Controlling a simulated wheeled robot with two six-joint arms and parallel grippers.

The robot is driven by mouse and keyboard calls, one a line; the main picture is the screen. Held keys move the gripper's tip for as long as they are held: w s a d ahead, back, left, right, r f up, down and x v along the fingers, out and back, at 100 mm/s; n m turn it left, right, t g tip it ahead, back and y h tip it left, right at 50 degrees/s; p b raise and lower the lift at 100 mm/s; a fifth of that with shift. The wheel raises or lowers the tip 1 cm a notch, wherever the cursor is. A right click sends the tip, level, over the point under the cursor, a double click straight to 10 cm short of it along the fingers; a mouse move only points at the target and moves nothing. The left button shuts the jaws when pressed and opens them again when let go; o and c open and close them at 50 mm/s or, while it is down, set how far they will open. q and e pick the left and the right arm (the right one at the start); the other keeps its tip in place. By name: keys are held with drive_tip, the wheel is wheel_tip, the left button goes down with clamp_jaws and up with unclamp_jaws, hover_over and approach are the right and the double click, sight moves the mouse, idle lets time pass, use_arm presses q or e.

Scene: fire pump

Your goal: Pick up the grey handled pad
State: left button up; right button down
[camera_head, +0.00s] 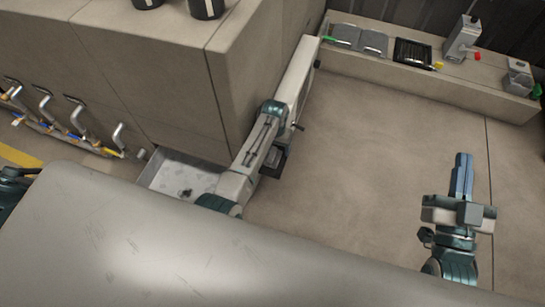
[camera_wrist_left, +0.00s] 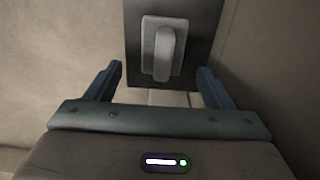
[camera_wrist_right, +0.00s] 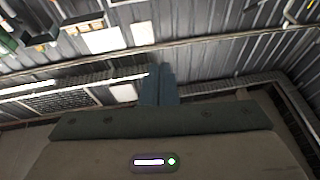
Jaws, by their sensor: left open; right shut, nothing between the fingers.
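The grey handled pad (camera_wrist_left: 163,45) shows in the left wrist view as a pale rounded block with a raised handle, set against a dark rectangular plate (camera_wrist_left: 205,25). My left gripper (camera_wrist_left: 160,69) is open, with one blue finger on each side of the view. The pad lies ahead between the fingers, and neither finger visibly touches it. In the head view the left arm hides most of this area, and I cannot make out the pad clearly. My right gripper (camera_head: 462,176) is shut and empty above the floor at the right; its closed fingers show in the right wrist view (camera_wrist_right: 158,85).
A beige cabinet (camera_head: 170,80) stands left of my left arm. A pale tray (camera_head: 152,168) lies at its foot. A long ledge (camera_head: 420,82) at the back holds grey boxes and a black tray (camera_head: 412,52). Pipes with handles (camera_head: 75,118) line the left. The floor (camera_head: 370,150) is clear.

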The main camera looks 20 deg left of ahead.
sight(273, 151)
use_arm(q)
drive_tip(key=f, duration=0.1)
drive_tip(key=f+b, duration=0.1)
drive_tip(key=f, duration=0.1)
drive_tip(key=shift+s+a+f, duration=0.15)
drive_tip(key=shift+s+f, duration=0.1)
drive_tip(key=shift+f, duration=0.35)
use_arm(e)
drive_tip(key=s+r+n+t+y, duration=0.1)
drive_tip(key=s+r+t, duration=0.2)
drive_tip(key=r+t, duration=0.2)
wheel_tip(273, 151, up, 3)
drive_tip(key=shift+n+t+y, duration=0.3)
drive_tip(key=shift+y, duration=0.1)
use_arm(q)
drive_tip(key=shift+c, duration=0.3)
drive_tip(key=c, duration=1)
